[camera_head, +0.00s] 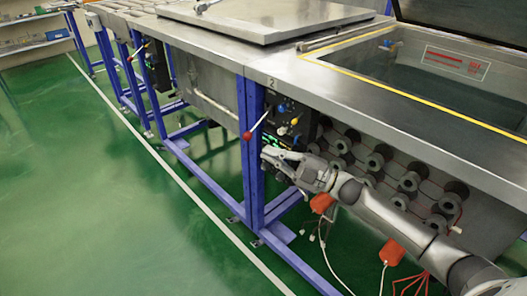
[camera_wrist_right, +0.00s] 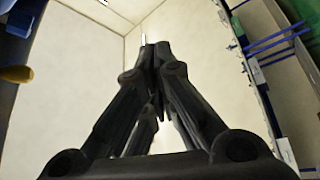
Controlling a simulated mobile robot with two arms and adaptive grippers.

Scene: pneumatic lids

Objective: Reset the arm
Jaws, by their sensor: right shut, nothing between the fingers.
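My right arm comes in from the lower right in the head view. Its gripper (camera_head: 268,155) is in front of the control panel under the steel bench, just below the red-knobbed lever (camera_head: 247,135). In the right wrist view the gripper (camera_wrist_right: 155,48) is shut, with its fingertips together and nothing between them. I cannot tell whether it touches the panel. My left gripper is not in view.
A steel bench (camera_head: 225,47) on blue legs runs to the back left. An open tank (camera_head: 430,75) is at the right, with cylinders (camera_head: 410,182) and cables beneath it. A closed lid (camera_head: 265,20) lies on the bench. The green floor (camera_head: 90,200) at left is clear.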

